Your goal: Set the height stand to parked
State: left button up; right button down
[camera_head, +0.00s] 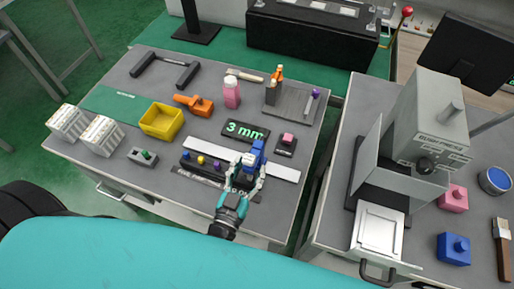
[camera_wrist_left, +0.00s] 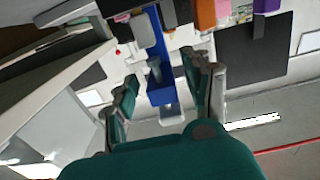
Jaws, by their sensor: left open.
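A small blue stand (camera_head: 256,151), which I take to be the height stand, rises near the front right of the left workbench. It stands by the right end of a dark, labelled strip (camera_head: 205,178); the lettering is too small to read surely. My left gripper (camera_head: 246,174) is open at the stand, its fingers on either side of the stand's lower front. In the left wrist view the blue column (camera_wrist_left: 159,92) shows between the open fingers (camera_wrist_left: 165,95), with grey parts on it. Whether the fingers touch it I cannot tell. My right gripper is not in view.
A "3 mm" sign (camera_head: 245,130) and a pink-knobbed block (camera_head: 286,147) stand close behind the blue stand. A yellow bin (camera_head: 161,122), orange tool (camera_head: 196,104) and pink bottle (camera_head: 232,92) are farther back. A grey press (camera_head: 428,120) stands on the right bench.

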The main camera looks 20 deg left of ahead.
aim_at(257, 152)
pick_arm(q)
jog(key=w, duration=0.4)
jog(key=shift+w, duration=0.35)
jog(key=shift+w+d+p, duration=0.1)
jog(key=shift+w+p, duration=0.2)
jog(key=shift+w, duration=0.4)
jog(key=shift+c, duration=0.3)
jog(key=c, duration=0.9)
grip_shut()
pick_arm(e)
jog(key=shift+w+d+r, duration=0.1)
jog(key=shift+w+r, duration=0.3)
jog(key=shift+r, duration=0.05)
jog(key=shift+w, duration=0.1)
